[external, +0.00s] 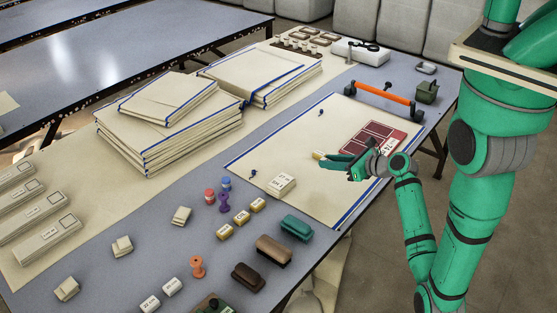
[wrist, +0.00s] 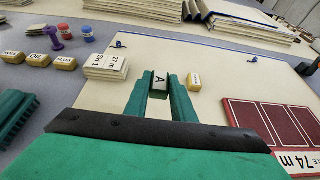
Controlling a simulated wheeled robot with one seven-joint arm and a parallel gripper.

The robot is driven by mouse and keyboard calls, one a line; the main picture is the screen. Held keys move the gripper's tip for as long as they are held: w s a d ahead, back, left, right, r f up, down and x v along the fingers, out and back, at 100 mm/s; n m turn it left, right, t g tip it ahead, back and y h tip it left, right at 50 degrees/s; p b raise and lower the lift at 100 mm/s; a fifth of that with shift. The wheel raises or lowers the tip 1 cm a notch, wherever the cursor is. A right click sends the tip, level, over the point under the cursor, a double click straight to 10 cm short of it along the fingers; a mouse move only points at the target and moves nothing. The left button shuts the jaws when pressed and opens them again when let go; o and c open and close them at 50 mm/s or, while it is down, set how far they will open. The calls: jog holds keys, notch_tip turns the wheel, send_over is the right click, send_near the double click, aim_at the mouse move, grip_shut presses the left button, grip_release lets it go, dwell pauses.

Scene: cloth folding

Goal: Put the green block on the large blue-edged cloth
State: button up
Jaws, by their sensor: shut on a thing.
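The large blue-edged cloth (external: 322,127) lies flat on the table, and its pale surface fills much of the wrist view (wrist: 222,75). My gripper (external: 338,162) is over this cloth, left of the red panel. In the wrist view its green fingers (wrist: 160,86) are shut on a small block (wrist: 159,77) with a pale face marked "A". The block's side colour is hard to make out, and the fingers hide much of it. I cannot tell whether it touches the cloth. A yellow block (wrist: 194,80) sits on the cloth just beside the fingers, also visible in the external view (external: 318,155).
A red panel (external: 366,142) and a labelled cream stack (external: 281,185) lie on the cloth. An orange-handled bar (external: 384,93) stands at its far end. Folded cloth stacks (external: 165,143) rise to the left. Yellow blocks (external: 241,217) and brushes (external: 296,228) line the near side.

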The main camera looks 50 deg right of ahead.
aim_at(325, 178)
jog(key=w+f, duration=0.1)
jog(key=w+d+f, duration=0.1)
jog(key=f, duration=0.1)
jog(key=shift+w+d+f, duration=0.1)
jog(key=shift+w+f, duration=0.05)
jog(key=shift+w, duration=0.1)
jog(key=shift+f, duration=1.45)
jog(key=shift+f, duration=0.1)
jog(key=o, duration=1)
jog(key=shift+s, duration=0.2)
jog(key=v, duration=1.1)
jog(key=shift+s+r, duration=0.3)
jog(key=shift+r, duration=0.05)
